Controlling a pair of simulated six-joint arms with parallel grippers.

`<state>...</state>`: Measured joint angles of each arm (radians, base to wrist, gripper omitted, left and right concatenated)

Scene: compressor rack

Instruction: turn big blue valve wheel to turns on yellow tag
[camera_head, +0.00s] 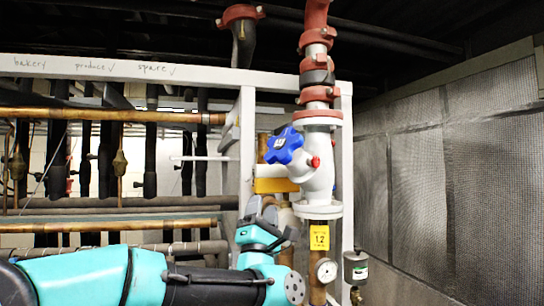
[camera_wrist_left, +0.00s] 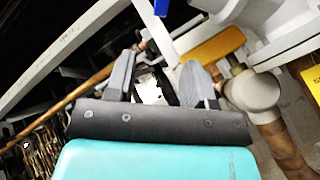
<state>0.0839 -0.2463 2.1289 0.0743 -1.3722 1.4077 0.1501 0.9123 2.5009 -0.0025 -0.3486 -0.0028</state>
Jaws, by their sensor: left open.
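The big blue valve wheel (camera_head: 283,146) is on the left side of a white valve body (camera_head: 318,165) on the vertical pipe. Only a blue edge of it (camera_wrist_left: 160,6) shows at the top of the left wrist view. The yellow tag (camera_head: 319,238) hangs on the copper pipe below the valve and seems to read 1.2; its small print is unreadable. A part of it (camera_wrist_left: 313,78) shows at the right edge of the wrist view. My left gripper (camera_head: 262,210) is below the wheel, apart from it, pointing up. Its fingers (camera_wrist_left: 160,78) are open and empty.
A yellow block (camera_head: 275,185) sits between the wheel and my gripper, left of the valve body. A white frame post (camera_head: 246,150) stands left; a mesh wall (camera_head: 450,180) is at right.

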